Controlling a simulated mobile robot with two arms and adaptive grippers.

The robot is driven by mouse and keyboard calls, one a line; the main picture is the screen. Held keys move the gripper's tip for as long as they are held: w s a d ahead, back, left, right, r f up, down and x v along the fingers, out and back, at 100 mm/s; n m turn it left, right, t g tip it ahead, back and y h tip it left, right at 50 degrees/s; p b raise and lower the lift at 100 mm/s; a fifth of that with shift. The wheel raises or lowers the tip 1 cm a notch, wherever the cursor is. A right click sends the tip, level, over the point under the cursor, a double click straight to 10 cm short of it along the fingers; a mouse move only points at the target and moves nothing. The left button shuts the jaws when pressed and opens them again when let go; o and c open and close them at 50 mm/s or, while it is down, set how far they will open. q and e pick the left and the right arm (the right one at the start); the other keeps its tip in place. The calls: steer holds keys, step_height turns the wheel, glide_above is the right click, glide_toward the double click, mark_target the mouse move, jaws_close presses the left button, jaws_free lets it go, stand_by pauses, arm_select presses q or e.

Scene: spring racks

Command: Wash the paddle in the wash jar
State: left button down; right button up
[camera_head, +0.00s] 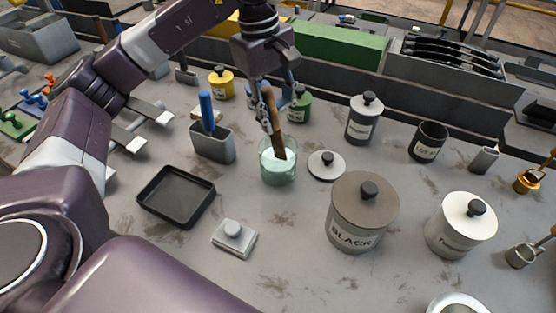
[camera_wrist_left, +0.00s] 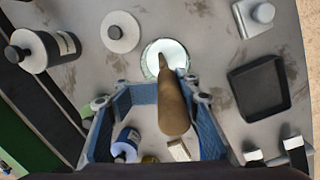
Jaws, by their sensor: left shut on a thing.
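The paddle (camera_head: 277,136) is brown and wooden. It stands slightly tilted with its lower end inside the wash jar (camera_head: 278,176), a clear glass jar with pale green liquid. My left gripper (camera_head: 268,120) is shut on the paddle's upper part, above the jar's rim. In the left wrist view the paddle (camera_wrist_left: 172,106) runs between my blue-padded fingers (camera_wrist_left: 162,93) into the round mouth of the jar (camera_wrist_left: 153,55). The submerged end is hard to make out. My right gripper is not in view.
A loose grey lid (camera_head: 327,165) lies right of the jar. A large BLACK canister (camera_head: 361,225) and a white-lidded canister (camera_head: 459,230) stand further right. A grey holder with a blue-handled tool (camera_head: 212,145) and a dark tray (camera_head: 153,207) are left. Bare tabletop lies in front of the jar.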

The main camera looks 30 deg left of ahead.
arm_select(q)
steer(key=shift+r+p, duration=1.65)
steer(key=shift+r, duration=1.05)
step_height(320, 180, up, 6)
steer(key=p, duration=0.4)
steer(key=shift+r, duration=0.1)
